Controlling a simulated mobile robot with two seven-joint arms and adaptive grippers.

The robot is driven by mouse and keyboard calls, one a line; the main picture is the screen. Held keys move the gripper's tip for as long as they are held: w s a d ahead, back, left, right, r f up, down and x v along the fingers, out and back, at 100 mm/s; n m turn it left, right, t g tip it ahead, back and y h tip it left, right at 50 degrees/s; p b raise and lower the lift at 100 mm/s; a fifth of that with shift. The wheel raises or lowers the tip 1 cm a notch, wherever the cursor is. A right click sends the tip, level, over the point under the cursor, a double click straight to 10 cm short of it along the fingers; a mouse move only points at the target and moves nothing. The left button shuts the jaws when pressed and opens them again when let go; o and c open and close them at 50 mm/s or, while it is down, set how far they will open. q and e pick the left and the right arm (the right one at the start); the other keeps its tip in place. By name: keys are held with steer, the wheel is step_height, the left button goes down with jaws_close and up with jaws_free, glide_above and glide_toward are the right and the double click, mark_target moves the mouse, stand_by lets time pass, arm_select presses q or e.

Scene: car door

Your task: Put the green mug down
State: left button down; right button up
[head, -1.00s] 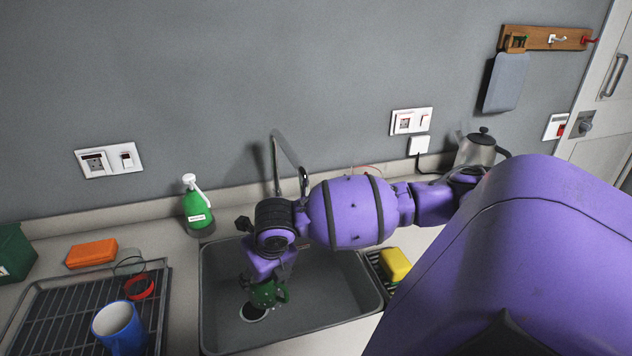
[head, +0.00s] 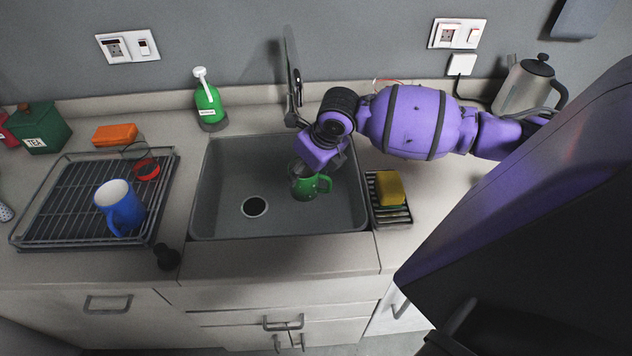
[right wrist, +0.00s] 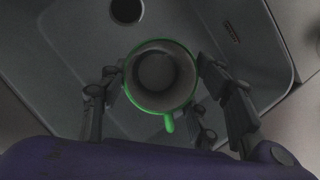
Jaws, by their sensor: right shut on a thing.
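The green mug (head: 312,186) is inside the grey sink (head: 222,205), right of the drain, with its handle to the right in the head view. My right gripper (head: 318,166) reaches down into the sink from above and is shut on the mug. In the right wrist view the mug (right wrist: 160,76) shows from above with its rim between the fingers of my right gripper (right wrist: 160,90). I cannot tell whether the mug's base touches the sink floor. My left gripper is not in view.
A blue mug (head: 122,208) stands on the drying rack (head: 62,212) at left. A green soap bottle (head: 208,105) stands behind the sink near the tap (head: 292,75). A yellow sponge (head: 390,187) lies on a small rack at right. The sink's left part is clear.

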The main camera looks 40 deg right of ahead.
mark_target(306, 194)
steer(key=shift+f, duration=0.15)
steer(key=f, duration=0.5)
steer(key=shift+w+a+f, duration=0.15)
steer(key=shift+w+a, duration=0.05)
steer(key=shift+a, duration=0.05)
steer(key=shift+n, duration=0.3)
steer(key=shift+d+f+p, duration=0.15)
steer(key=shift+f+p, duration=0.2)
steer(key=shift+f, duration=1.8)
steer(key=shift+s, duration=0.1)
steer(key=shift+f, duration=0.25)
steer(key=o, duration=1.4)
